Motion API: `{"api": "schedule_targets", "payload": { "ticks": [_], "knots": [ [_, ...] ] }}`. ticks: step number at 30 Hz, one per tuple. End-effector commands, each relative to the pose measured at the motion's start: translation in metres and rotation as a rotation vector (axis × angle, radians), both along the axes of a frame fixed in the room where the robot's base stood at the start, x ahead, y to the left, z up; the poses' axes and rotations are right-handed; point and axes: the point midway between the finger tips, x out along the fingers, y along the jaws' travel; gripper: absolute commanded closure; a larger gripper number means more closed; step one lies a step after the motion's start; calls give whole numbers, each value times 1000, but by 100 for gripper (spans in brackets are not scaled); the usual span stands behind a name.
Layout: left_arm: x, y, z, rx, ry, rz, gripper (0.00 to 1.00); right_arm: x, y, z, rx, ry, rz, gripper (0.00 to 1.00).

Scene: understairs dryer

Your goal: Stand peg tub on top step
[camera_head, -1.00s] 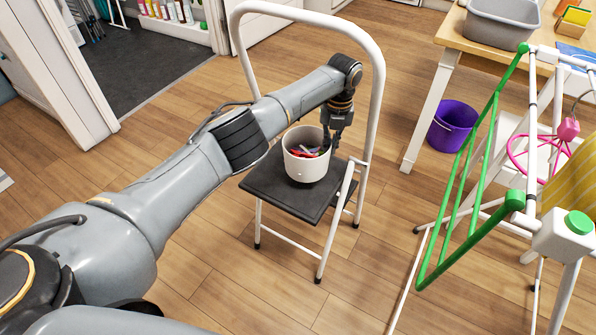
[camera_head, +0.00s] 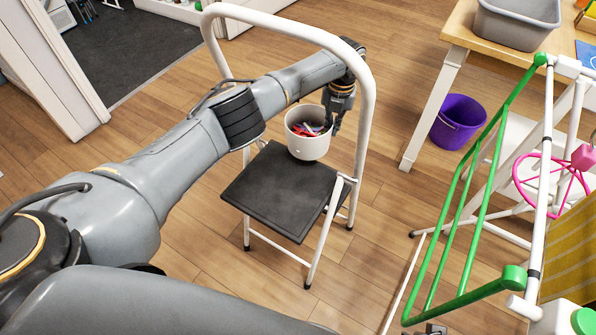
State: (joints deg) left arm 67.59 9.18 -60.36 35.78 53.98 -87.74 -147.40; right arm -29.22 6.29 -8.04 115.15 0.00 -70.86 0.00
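The peg tub (camera_head: 307,146) is a round white tub with red, blue and other coloured pegs inside. It is upright over the back edge of the dark top step (camera_head: 272,195) of the white-framed step stool, and seems raised off it; the gap under it is hard to judge. My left gripper (camera_head: 333,128) points down at the tub's right side and is shut on its rim. The inner fingertip is partly hidden by the tub. I cannot make out my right gripper.
The stool's white hoop rail (camera_head: 369,110) rises around my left arm. A green-and-white drying rack (camera_head: 462,205) stands to the right. Behind it are a purple bucket (camera_head: 457,124) and a wooden table (camera_head: 455,32) with a grey basin (camera_head: 517,22). Floor left of the stool is clear.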

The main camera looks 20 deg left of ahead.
Motion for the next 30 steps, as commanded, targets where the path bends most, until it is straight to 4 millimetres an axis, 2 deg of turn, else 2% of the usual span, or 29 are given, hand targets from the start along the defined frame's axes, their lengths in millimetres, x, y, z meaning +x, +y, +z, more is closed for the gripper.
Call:
{"api": "schedule_targets", "payload": {
  "ticks": [3,8,15,24,30],
  "knots": [
    [-15,2,3,1,4,-4,100,-4,0,-24,-2,18,2,60],
    [-36,6,1,1,3,-3,100,-9,0,-47,-2,27,5,60],
    [-76,11,1,2,4,-4,100,-19,-2,-73,-3,42,7,60],
    [-133,19,0,2,5,-3,100,-29,-3,-93,-5,52,9,60],
    [-153,21,0,1,2,-1,100,-31,-3,-98,-5,54,10,60]
  ]
}}
